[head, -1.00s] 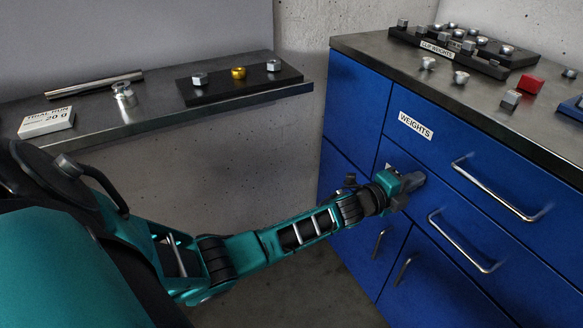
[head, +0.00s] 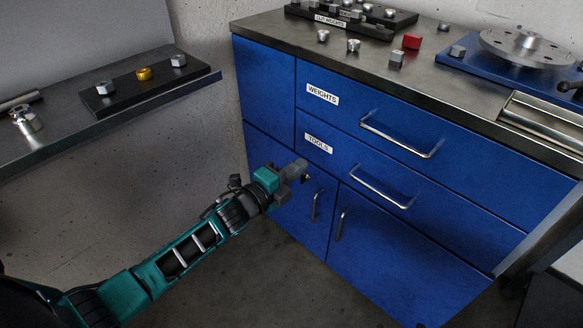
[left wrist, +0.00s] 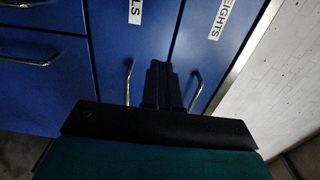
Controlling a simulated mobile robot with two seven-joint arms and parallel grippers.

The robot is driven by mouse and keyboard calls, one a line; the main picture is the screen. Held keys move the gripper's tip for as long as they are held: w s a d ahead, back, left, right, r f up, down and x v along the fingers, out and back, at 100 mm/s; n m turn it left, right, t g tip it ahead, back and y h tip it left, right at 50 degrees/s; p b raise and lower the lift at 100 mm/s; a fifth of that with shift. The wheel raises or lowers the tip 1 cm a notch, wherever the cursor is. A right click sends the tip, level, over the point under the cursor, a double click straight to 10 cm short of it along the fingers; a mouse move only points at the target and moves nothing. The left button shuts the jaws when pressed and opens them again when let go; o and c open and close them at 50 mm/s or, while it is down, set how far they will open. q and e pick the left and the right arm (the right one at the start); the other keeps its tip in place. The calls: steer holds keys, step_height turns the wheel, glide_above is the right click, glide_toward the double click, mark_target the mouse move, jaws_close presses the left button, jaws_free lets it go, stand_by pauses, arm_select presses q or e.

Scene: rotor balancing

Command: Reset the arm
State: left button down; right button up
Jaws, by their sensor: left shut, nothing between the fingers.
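My left arm (head: 185,255) reaches in from the lower left of the head view. Its gripper (head: 303,174) is shut and empty. It hangs in front of the blue cabinet (head: 270,185), below the tools label and left of the tools drawer handle. In the left wrist view the shut fingers (left wrist: 160,85) point toward the drawer fronts, with a handle on either side. I cannot tell the exact gap to the cabinet. My right gripper is not in view.
The weights drawer handle (head: 402,136) and tools drawer handle (head: 382,188) stick out; both drawers look closed. A blue base with a metal rotor disc (head: 500,52), a red block (head: 411,41) and loose weights stand on top. A shelf (head: 60,130) is at left. Floor in front is clear.

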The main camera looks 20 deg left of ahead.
arm_select(q)
steer(key=s+d+f+n+g+y, duration=0.1)
steer(key=s+d+f+n+g, duration=0.1)
steer(key=s+n, duration=0.5)
steer(key=s+d+f+n+g+y, duration=0.1)
steer(key=s+d+f+n+g, duration=0.15)
steer(key=s+n, duration=0.45)
steer(key=s+d+f+n+g+y, duration=0.1)
steer(key=s+d+f+n+g, duration=0.1)
steer(key=s+n, duration=0.5)
step_height(320, 180, up, 10)
steer(key=s+a+m+y+p, duration=0.1)
steer(key=s+a+p, duration=0.1)
steer(key=p, duration=1.2)
steer(key=shift+s+a+m+p, duration=0.25)
steer(key=shift+a+m+p, duration=0.05)
steer(key=shift+p, duration=0.1)
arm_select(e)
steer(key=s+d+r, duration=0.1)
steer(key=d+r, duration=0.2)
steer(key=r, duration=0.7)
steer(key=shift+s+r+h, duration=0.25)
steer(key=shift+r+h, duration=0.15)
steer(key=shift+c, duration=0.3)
